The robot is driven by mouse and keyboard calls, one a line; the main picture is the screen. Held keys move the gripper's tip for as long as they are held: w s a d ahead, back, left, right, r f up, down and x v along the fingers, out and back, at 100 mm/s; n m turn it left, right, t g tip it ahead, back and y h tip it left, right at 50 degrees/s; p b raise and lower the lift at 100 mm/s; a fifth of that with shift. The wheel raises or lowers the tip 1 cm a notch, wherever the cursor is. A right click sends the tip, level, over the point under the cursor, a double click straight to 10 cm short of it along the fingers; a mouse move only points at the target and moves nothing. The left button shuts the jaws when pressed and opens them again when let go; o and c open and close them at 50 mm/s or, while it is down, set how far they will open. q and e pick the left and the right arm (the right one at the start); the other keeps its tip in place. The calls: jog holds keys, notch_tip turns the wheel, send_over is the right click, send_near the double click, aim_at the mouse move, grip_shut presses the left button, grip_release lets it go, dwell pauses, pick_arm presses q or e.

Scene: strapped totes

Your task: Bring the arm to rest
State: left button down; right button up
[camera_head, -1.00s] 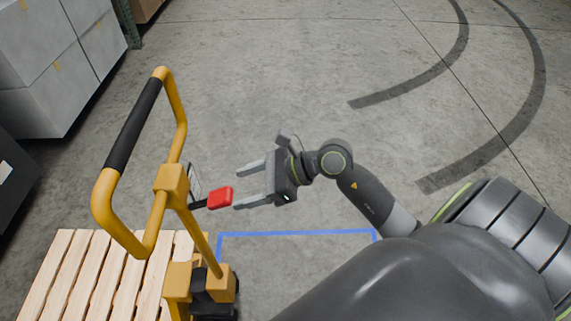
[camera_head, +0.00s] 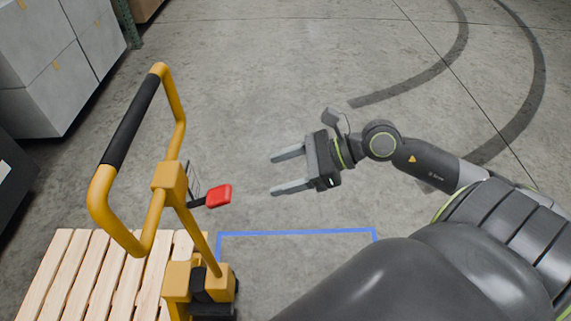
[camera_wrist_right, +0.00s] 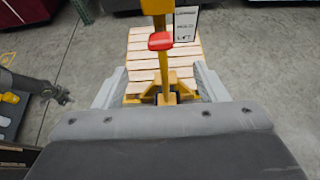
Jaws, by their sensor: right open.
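My right gripper (camera_head: 290,170) is open and empty in the head view, its two fingers pointing left over the bare floor. It is to the right of the red pedal-like piece (camera_head: 218,196) on the yellow pallet jack (camera_head: 170,178), with a clear gap between them. In the right wrist view the gripper's fingers (camera_wrist_right: 162,88) are spread apart, with the jack's yellow post and the red piece (camera_wrist_right: 160,41) beyond them.
The jack has a looped handle with a black grip (camera_head: 133,122). A wooden pallet (camera_head: 75,275) lies at the lower left. Grey boxes (camera_head: 60,70) are stacked at the upper left. Blue tape (camera_head: 300,232) marks the floor. The floor at the upper right is clear.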

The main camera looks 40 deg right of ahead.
jog(key=shift+d, duration=0.1)
dwell(0.6)
